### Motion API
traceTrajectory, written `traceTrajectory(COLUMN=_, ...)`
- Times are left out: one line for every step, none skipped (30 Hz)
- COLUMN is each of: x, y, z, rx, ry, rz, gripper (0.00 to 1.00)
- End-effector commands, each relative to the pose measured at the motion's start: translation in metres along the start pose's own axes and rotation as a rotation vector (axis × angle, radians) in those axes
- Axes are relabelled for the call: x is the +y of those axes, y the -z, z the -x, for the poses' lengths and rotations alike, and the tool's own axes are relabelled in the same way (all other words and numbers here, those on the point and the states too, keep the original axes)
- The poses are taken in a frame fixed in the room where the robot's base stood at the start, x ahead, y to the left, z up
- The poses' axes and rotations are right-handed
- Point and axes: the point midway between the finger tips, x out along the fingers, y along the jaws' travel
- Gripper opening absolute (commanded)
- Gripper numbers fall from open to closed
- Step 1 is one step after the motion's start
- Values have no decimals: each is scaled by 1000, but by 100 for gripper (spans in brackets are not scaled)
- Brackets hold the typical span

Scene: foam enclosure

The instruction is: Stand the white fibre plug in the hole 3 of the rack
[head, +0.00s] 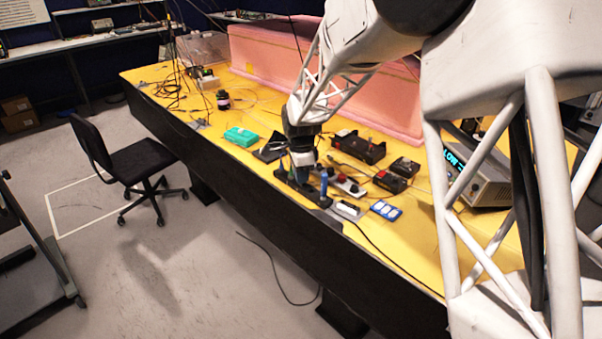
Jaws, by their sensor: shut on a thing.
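My gripper (301,173) is at the front edge of the yellow bench, in the middle of the head view. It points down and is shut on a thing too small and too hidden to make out. A low dark strip (313,197), which looks like the rack, lies right below the gripper at the bench edge. Its holes and their numbers cannot be read, and the gripper hides part of it. A blue upright piece (323,184) stands just right of the gripper. I cannot pick out the white fibre plug with certainty, nor whether the gripper touches the rack.
Right of the gripper lie a grey tray with a white piece (348,208) and a blue-and-white card (386,210). Black boxes (358,146) stand behind. A teal box (241,137) lies to the left. A pink foam wall (265,60) closes the back; cables cross the bench.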

Motion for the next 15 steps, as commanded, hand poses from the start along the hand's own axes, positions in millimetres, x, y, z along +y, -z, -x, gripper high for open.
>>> traceTrajectory(x=0, y=0, z=-1, rx=0, ry=0, rz=0, gripper=0)
traceTrajectory(x=0, y=0, z=-1, rx=0, ry=0, rz=0, gripper=0)
traceTrajectory(x=0, y=0, z=-2, rx=0, ry=0, rz=0, gripper=0)
traceTrajectory(x=0, y=0, z=-2, rx=0, ry=0, rz=0, gripper=0)
traceTrajectory(x=0, y=0, z=-3, rx=0, ry=0, rz=0, gripper=0)
traceTrajectory(x=0, y=0, z=-3, rx=0, ry=0, rz=0, gripper=0)
traceTrajectory(x=0, y=0, z=-4, rx=0, ry=0, rz=0, gripper=0)
traceTrajectory(x=0, y=0, z=-4, rx=0, ry=0, rz=0, gripper=0)
traceTrajectory(x=0, y=0, z=-5, rx=0, ry=0, rz=0, gripper=0)
traceTrajectory(x=0, y=0, z=-5, rx=0, ry=0, rz=0, gripper=0)
traceTrajectory(x=0, y=0, z=-6, rx=0, ry=0, rz=0, gripper=0)
traceTrajectory(x=0, y=0, z=-6, rx=0, ry=0, rz=0, gripper=0)
traceTrajectory(x=0, y=0, z=-6, rx=0, ry=0, rz=0, gripper=0)
traceTrajectory(x=0, y=0, z=-7, rx=0, ry=0, rz=0, gripper=0)
traceTrajectory(x=0, y=0, z=-7, rx=0, ry=0, rz=0, gripper=0)
